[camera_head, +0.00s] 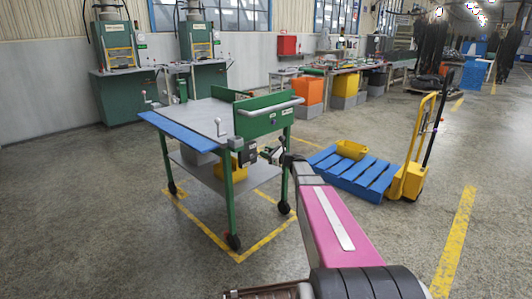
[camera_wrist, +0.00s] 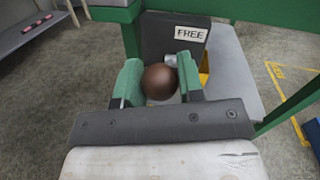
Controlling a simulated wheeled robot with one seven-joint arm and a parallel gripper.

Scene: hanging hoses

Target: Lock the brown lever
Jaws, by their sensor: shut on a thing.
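The brown lever's round knob (camera_wrist: 159,82) sits between the two green fingers of my gripper (camera_wrist: 159,70) in the wrist view. The gripper is shut on it; the lever's shaft is mostly hidden. Behind the knob is a dark panel (camera_wrist: 156,38) with a white label reading FREE (camera_wrist: 190,33). In the head view my gripper (camera_head: 275,152) is at the right side of the green wheeled cart (camera_head: 227,190), just under its green end panel (camera_head: 266,117). The knob cannot be made out there.
Green machines (camera_head: 120,92) stand at the back left. The floor in front and left of the cart is clear.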

